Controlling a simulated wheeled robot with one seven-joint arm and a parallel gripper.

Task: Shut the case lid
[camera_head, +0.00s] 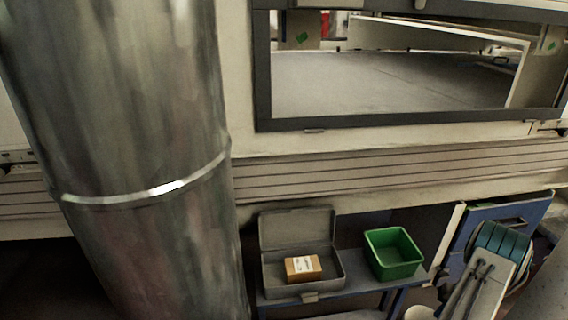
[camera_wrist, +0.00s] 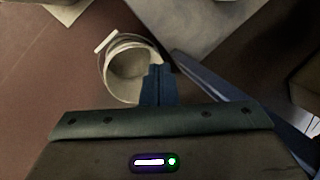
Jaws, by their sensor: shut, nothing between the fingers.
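The grey case (camera_head: 269,277) stands on a blue-framed bench in the head view, left of the green bin. Its lid (camera_head: 296,229) is up, standing roughly upright at the back edge. A small brown box (camera_head: 303,268) with a white label lies inside the case. My gripper (camera_wrist: 159,72) shows in the wrist view with its blue fingers together and nothing held. The fingers appear in front of a white bucket; I cannot tell whether they touch it. The case is not in the wrist view. I cannot clearly make out the gripper in the head view.
The green bin (camera_head: 394,254) stands on the bench (camera_head: 352,263) close to the case's right. The white bucket (camera_wrist: 128,69) is low beside the bench. A wide metal duct (camera_head: 130,150) rises left of the case. The tunnel wall with a window (camera_head: 400,78) is behind.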

